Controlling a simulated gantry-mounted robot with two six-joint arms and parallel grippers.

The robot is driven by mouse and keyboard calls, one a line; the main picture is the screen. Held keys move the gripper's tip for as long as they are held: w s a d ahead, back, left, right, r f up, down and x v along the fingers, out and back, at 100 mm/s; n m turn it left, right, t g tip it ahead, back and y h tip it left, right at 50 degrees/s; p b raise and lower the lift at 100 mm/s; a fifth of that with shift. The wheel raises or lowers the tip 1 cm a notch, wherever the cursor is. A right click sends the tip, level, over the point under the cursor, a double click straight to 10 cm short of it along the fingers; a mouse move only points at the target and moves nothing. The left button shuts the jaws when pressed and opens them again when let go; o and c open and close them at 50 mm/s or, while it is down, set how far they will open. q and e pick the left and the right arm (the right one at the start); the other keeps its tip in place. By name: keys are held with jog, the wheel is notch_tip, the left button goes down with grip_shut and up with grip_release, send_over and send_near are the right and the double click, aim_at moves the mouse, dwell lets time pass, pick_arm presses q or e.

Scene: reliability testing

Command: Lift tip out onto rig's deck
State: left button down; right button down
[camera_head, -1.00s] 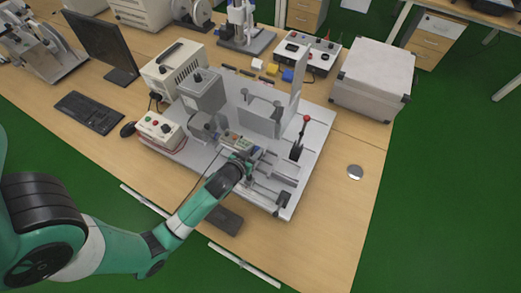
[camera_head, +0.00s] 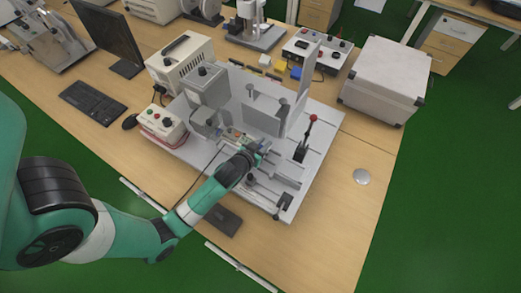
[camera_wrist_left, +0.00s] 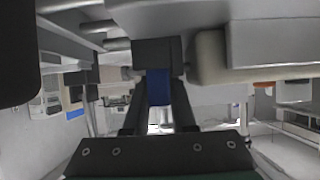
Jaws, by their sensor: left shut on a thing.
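The test rig is a light grey machine with upright plates, rails and a lever; its deck (camera_head: 324,135) is a flat grey plate on the wooden bench. My left gripper (camera_head: 259,149) reaches into the middle of the rig, beside the rails. In the left wrist view the gripper (camera_wrist_left: 157,105) is shut on a small dark piece with a blue part (camera_wrist_left: 158,88), which I take to be the tip. Rig parts crowd around it. In the head view the held piece is hidden by the gripper and wrist, and I cannot tell whether it touches the rig.
A red-knobbed lever (camera_head: 313,118) stands right of the gripper. A control box (camera_head: 160,125) with buttons sits at the rig's left. A grey case (camera_head: 385,78) stands at the back right.

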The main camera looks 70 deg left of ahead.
pick_arm(q)
jog(key=shift+r+p, duration=0.3)
jog(key=shift+r, duration=0.3)
notch_tip(320, 180, up, 3)
jog(key=shift+s+f+p, duration=0.1)
jog(key=shift+p, duration=0.6)
jog(key=s+r+p, duration=0.4)
jog(key=s+r, duration=0.5)
jog(key=s, duration=0.4)
jog(key=shift+s, duration=0.4)
jog(key=shift+w, duration=0.1)
